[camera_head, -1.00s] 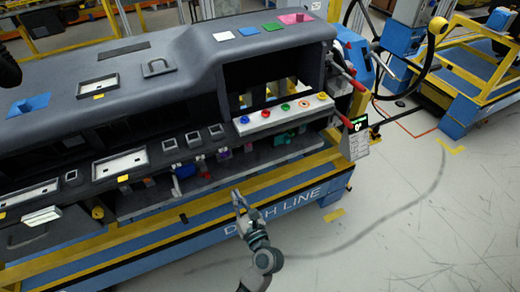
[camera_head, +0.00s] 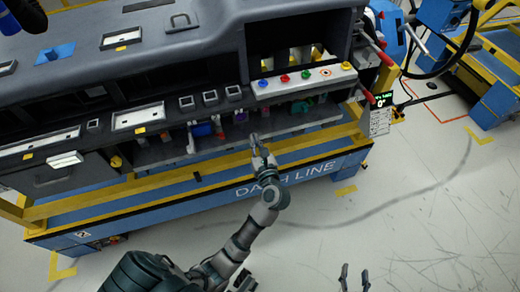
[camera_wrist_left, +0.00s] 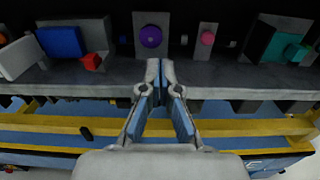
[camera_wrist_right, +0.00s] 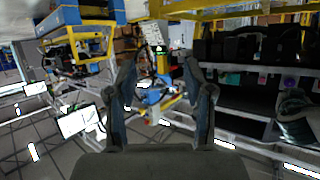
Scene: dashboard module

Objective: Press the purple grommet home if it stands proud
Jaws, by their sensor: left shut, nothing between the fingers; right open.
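The purple grommet (camera_wrist_left: 151,36) is a round disc on an upright grey plate in the left wrist view, above the dark shelf edge. It is seen nearly face on, so I cannot tell how far it stands out. My left gripper (camera_wrist_left: 161,66) is shut and empty, its tips just below the grommet and slightly right of it in that picture, apart from it. In the head view the left gripper (camera_head: 256,141) is at the front of the dashboard's lower shelf. My right gripper (camera_head: 355,275) is open and empty over the floor, away from the dashboard.
A pink grommet (camera_wrist_left: 207,38) is on a plate to the right of the purple one. A blue block (camera_wrist_left: 60,42), a red block (camera_wrist_left: 91,62) and a teal part (camera_wrist_left: 282,46) flank them. A yellow rail (camera_wrist_left: 60,123) runs below the shelf.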

